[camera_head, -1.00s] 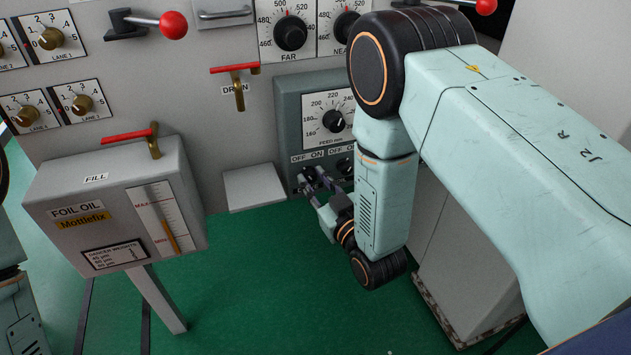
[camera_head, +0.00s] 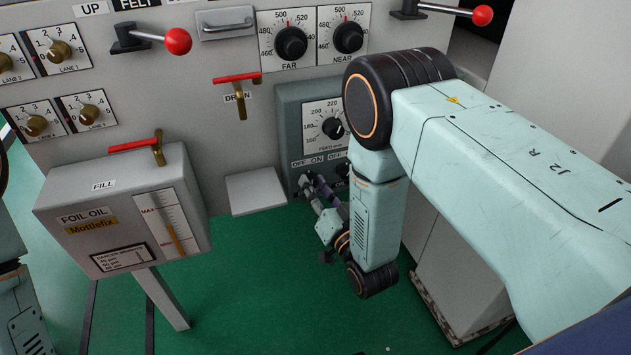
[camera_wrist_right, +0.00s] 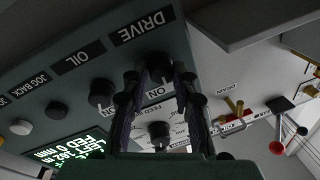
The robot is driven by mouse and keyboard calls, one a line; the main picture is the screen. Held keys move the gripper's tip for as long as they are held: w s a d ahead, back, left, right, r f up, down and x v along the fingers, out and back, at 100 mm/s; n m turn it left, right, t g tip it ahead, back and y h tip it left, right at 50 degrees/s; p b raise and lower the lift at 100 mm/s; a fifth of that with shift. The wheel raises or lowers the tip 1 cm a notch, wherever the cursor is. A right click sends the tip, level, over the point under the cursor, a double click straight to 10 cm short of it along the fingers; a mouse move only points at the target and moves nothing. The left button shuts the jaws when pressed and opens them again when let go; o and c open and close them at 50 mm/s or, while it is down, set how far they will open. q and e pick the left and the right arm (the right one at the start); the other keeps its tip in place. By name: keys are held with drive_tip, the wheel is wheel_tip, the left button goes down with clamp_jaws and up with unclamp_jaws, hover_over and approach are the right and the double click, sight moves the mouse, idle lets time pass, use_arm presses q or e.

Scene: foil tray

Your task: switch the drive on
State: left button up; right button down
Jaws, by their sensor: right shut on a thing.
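The drive knob (camera_wrist_right: 157,68) is a dark rotary knob under the "DRIVE" label in the right wrist view, which shows the panel upside down. My right gripper (camera_wrist_right: 157,78) is shut on this knob, with one finger on each side. In the head view my right gripper (camera_head: 308,181) reaches the left "OFF ON" switch at the foot of the grey-green control box (camera_head: 290,110). The fingers hide most of the knob there, and I cannot tell which way it points. My left gripper is out of view.
The oil knob (camera_wrist_right: 102,92) sits close beside the drive knob. A feed dial (camera_head: 333,128) is above the switches. A grey foil oil tank (camera_head: 60,190) stands to the left, and a red-handled drain valve (camera_head: 238,92) is on the wall.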

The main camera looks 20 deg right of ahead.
sight(308, 138)
drive_tip(key=m+p, duration=0.1)
drive_tip(key=m, duration=0.2)
drive_tip(key=m+h+p, duration=0.1)
drive_tip(key=m, duration=0.2)
drive_tip(key=shift+f+t, duration=0.1)
drive_tip(key=shift+t, duration=0.2)
idle(0.3)
drive_tip(key=c, duration=1)
unclamp_jaws()
drive_tip(key=shift+c, duration=0.2)
wheel_tip(308, 138, up, 10)
